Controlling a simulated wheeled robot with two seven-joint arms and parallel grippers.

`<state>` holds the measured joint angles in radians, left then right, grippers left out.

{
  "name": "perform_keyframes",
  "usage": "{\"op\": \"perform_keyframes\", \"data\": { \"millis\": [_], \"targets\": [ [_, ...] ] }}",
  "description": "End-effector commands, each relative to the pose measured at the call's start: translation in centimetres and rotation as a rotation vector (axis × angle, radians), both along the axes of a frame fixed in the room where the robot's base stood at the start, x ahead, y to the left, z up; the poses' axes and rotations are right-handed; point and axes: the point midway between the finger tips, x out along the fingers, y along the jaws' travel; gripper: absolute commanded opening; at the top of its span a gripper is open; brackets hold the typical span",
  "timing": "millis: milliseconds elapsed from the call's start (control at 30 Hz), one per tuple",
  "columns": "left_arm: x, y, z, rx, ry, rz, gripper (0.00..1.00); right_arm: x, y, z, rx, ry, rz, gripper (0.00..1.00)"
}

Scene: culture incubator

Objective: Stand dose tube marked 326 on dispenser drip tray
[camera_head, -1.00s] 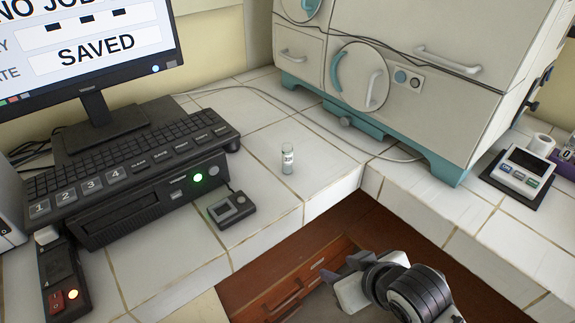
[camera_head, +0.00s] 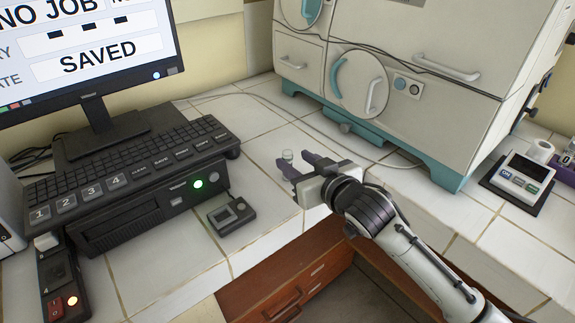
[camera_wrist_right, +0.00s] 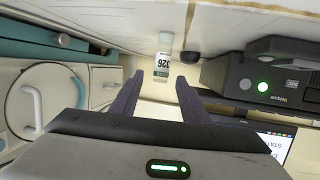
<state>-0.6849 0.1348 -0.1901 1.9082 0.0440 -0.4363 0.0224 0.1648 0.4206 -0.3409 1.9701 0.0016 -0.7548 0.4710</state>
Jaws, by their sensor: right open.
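The dose tube (camera_head: 288,156) stands on the tiled counter in the head view, mostly hidden behind my right gripper (camera_head: 291,168). I cannot tell from these views whether the fingertips reach to the tube's sides. No drip tray can be made out with certainty. My left gripper is not in view.
A small dark device (camera_head: 231,214) lies left of the gripper, beside the black keyboard unit (camera_head: 130,195) under the monitor. The incubator (camera_head: 420,75) stands behind with a cable in front. A scale-like device (camera_head: 524,175) is at right. Red drawers (camera_head: 290,285) lie below the counter edge.

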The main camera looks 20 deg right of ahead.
Motion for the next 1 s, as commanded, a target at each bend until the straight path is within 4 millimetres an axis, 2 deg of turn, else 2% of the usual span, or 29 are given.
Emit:
{"op": "perform_keyframes", "data": {
  "millis": [200, 300, 600, 667, 867, 1000],
  "targets": [
    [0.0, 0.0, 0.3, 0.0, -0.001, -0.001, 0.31, 3.1, 0.6, -0.7, 0.0, -0.001, -0.001, 0.42],
    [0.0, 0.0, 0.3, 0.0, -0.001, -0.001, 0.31, 4.0, 0.8, -1.0, 0.0, 0.001, 0.0, 0.42],
    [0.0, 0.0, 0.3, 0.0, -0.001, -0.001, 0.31, 4.5, 0.9, -1.2, -0.001, 0.0, 0.001, 0.42],
    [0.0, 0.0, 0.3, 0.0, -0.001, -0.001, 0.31, 4.4, 0.9, -1.2, -0.001, 0.0, 0.0, 0.33],
    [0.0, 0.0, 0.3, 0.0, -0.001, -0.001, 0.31, 4.4, 0.9, -1.2, -0.001, 0.0, 0.0, 0.0],
    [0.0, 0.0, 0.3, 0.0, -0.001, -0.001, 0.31, 4.4, 0.9, -1.2, -0.001, 0.0, 0.0, 0.0]
  ]
}}
